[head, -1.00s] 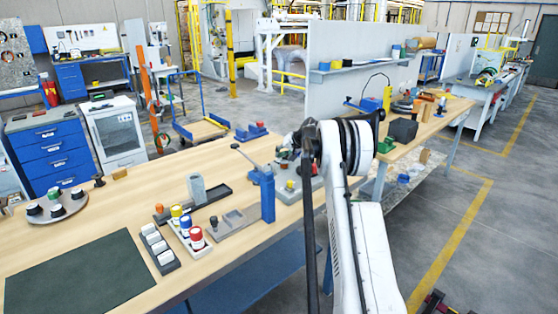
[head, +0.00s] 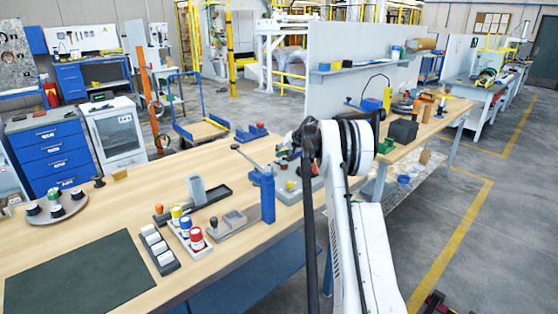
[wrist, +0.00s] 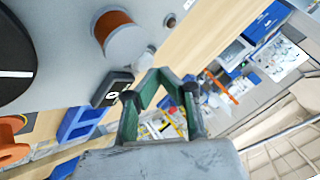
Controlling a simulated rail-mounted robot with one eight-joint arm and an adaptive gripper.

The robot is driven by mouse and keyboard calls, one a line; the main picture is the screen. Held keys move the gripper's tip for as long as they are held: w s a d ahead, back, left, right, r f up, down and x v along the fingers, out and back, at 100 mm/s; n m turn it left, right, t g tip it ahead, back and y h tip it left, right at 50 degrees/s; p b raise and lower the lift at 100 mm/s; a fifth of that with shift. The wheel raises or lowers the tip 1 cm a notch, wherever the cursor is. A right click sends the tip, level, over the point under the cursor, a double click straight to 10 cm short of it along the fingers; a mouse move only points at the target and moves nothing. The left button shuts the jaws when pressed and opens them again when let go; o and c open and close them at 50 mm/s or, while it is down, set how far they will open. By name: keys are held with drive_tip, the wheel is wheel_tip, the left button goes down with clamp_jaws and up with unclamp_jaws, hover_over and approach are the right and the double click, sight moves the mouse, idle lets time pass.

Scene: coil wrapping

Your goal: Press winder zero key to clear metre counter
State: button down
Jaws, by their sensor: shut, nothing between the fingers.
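In the wrist view, my gripper (wrist: 160,73) has its two green fingers meeting at the tips, with nothing between them. A small black counter box (wrist: 112,88) with pale digits sits just left of the fingertips, on the edge of a grey machine surface (wrist: 70,45), apparently the winder. A small pale knob-like part (wrist: 144,61) shows beside the fingertips; I cannot tell whether it is the zero key or whether the fingers touch it. The digits are too small to read. In the head view my arm hides the gripper and much of the winder area.
A copper-coloured spool (wrist: 115,32) and a black disc (wrist: 15,60) are on the grey machine. A blue block (wrist: 80,124) and an orange spool (wrist: 10,146) lie nearby. In the head view, a blue lever post (head: 262,192) stands left of my arm on the wooden bench (head: 120,212).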

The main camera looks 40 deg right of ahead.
sight(280, 159)
drive_tip(key=shift+r, duration=0.3)
drive_tip(key=shift+r, duration=0.1)
drive_tip(key=shift+r+p, duration=0.75)
drive_tip(key=shift+r, duration=1.65)
